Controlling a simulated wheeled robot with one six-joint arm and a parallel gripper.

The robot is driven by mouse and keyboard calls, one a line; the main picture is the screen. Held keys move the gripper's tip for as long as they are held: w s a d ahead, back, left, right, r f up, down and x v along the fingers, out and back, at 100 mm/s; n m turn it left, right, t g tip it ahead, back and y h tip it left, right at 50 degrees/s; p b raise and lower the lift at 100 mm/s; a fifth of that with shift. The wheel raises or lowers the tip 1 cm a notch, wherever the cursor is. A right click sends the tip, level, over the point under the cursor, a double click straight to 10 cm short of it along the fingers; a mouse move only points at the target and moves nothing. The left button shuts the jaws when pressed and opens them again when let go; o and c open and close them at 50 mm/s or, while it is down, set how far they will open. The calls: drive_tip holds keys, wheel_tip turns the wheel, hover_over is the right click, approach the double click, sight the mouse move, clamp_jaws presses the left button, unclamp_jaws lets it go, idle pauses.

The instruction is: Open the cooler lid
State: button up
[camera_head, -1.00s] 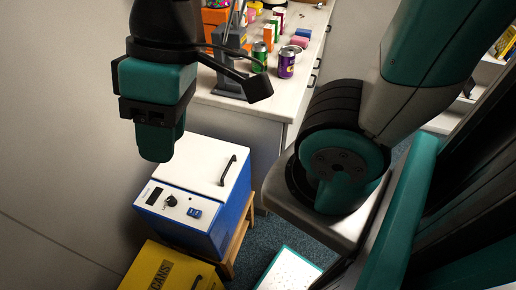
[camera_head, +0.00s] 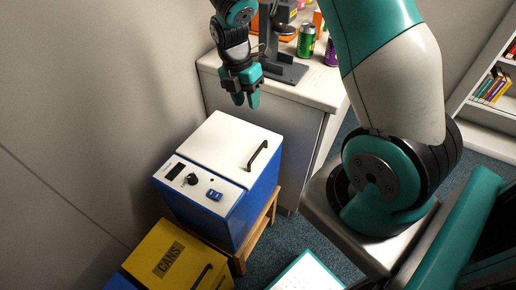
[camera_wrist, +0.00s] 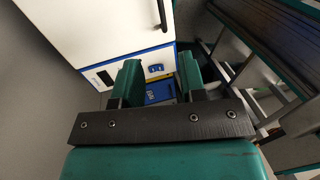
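The cooler (camera_head: 236,216) is a blue box with a white lid (camera_head: 215,143), and the lid is shut. A black bar handle (camera_head: 258,155) sits on the right part of the lid. The lid (camera_wrist: 95,30) and handle (camera_wrist: 163,14) also show in the wrist view, at the top. My gripper (camera_head: 246,99) hangs above and behind the lid's far right side, apart from the handle. In the wrist view its two teal fingers (camera_wrist: 160,80) are spread with nothing between them.
The cooler stands on a wooden stand (camera_head: 257,235) beside the grey wall. A yellow CANS box (camera_head: 175,255) is in front of it. Behind is a white counter (camera_head: 318,88) with a grey stand and cans. A bookshelf (camera_head: 490,108) is at far right.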

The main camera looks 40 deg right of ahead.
sight(259, 149)
drive_tip(key=s+f, duration=0.1)
drive_tip(key=f, duration=0.4)
drive_tip(key=s+f, duration=0.1)
drive_tip(key=f, duration=0.5)
drive_tip(key=s+d+f+p, duration=0.1)
drive_tip(key=f, duration=0.4)
drive_tip(key=shift+d+f, duration=0.1)
drive_tip(key=shift+f, duration=0.2)
clamp_jaws()
